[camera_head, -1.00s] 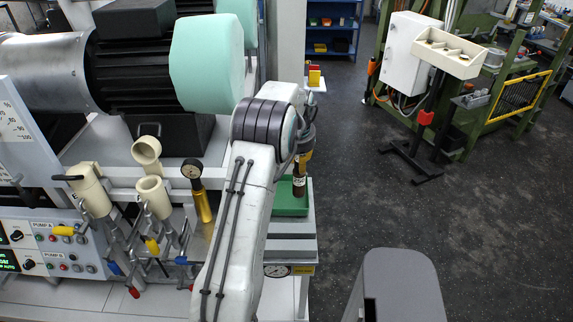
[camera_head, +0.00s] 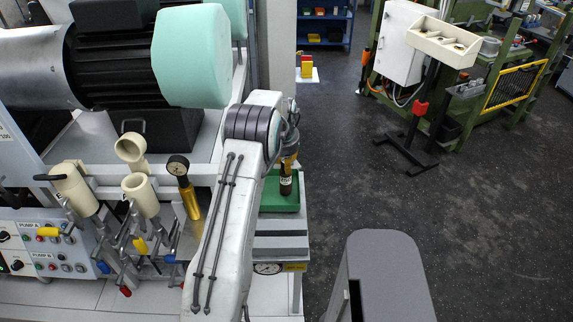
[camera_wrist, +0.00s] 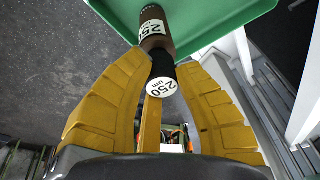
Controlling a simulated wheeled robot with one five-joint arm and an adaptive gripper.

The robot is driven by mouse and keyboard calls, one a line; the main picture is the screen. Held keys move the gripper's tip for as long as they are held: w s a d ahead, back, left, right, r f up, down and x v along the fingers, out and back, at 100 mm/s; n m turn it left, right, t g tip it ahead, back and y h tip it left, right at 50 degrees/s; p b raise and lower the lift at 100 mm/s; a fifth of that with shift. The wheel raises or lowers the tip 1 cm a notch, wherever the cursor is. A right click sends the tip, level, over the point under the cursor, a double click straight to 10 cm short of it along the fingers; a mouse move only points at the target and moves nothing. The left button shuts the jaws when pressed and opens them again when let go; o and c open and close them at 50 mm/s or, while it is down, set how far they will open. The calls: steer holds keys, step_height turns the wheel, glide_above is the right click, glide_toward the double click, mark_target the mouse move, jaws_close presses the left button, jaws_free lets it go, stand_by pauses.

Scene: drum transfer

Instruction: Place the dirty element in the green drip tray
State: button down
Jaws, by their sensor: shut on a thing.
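The dirty element is a dark brown cylinder with a white "250 um" label. In the head view the element (camera_head: 286,186) hangs upright below my gripper (camera_head: 288,160), in front of or over the green drip tray (camera_head: 270,198). In the wrist view the element (camera_wrist: 152,38) lies between the yellow fingers of my gripper (camera_wrist: 162,72), which are shut on its black end. The green tray (camera_wrist: 215,25) fills the top of that view, behind the element's far end. I cannot tell whether the element touches the tray. My arm hides the tray's left part.
The tray is on a grey bench with a gauge (camera_head: 268,268) on its front.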

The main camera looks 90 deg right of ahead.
steer(key=shift+w+d, duration=0.1)
steer(key=shift+f, duration=0.25)
steer(key=c, duration=1)
jaws_free()
steer(key=shift+c, duration=0.2)
